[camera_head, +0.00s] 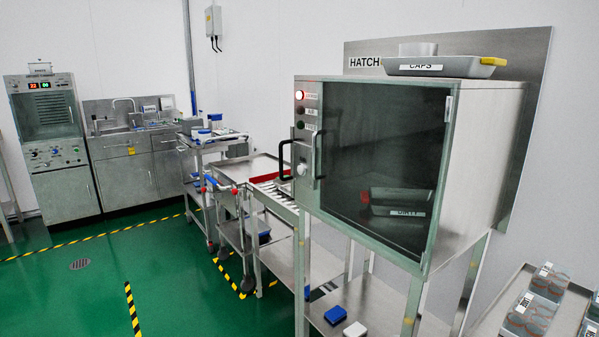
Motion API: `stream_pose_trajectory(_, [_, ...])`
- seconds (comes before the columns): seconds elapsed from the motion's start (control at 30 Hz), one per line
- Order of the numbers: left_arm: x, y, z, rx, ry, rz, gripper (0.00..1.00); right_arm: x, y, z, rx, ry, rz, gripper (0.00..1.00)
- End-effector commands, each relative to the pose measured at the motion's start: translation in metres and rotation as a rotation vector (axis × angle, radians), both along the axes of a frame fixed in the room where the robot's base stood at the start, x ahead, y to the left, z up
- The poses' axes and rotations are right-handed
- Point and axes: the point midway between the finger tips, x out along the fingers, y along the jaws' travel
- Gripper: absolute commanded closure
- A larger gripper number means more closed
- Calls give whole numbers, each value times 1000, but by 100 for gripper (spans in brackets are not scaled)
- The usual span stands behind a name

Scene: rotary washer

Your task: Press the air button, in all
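The hatch cabinet (385,170) stands right of centre, with a dark glass door that looks shut. Its left front panel carries a small column of controls: a lit white-and-red light or button (299,95) at the top, a dark one (300,110) below it, and a green one (300,124) under that. Their labels are too small to read, so I cannot tell which is the air button. Black bar handles (317,157) sit at the door's left side. Neither of my grippers is in view.
A grey tray marked CAPS (440,70) sits on top of the hatch. A roller conveyor (278,195) and steel carts (210,180) stand to its left. A table with clear containers (530,310) is at lower right. The green floor (80,300) at left is open.

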Motion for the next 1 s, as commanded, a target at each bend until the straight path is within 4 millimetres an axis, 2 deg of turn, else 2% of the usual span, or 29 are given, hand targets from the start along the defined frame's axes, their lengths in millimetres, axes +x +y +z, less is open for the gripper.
stream_pose_trajectory(0.03, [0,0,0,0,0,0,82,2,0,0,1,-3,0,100])
stream_pose_trajectory(0.17, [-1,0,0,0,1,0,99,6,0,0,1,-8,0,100])
stream_pose_trajectory(0.2, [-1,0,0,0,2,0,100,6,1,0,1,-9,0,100])
stream_pose_trajectory(0.63, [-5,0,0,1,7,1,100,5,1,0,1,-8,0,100])
stream_pose_trajectory(1.0, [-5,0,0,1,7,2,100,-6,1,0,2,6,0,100])
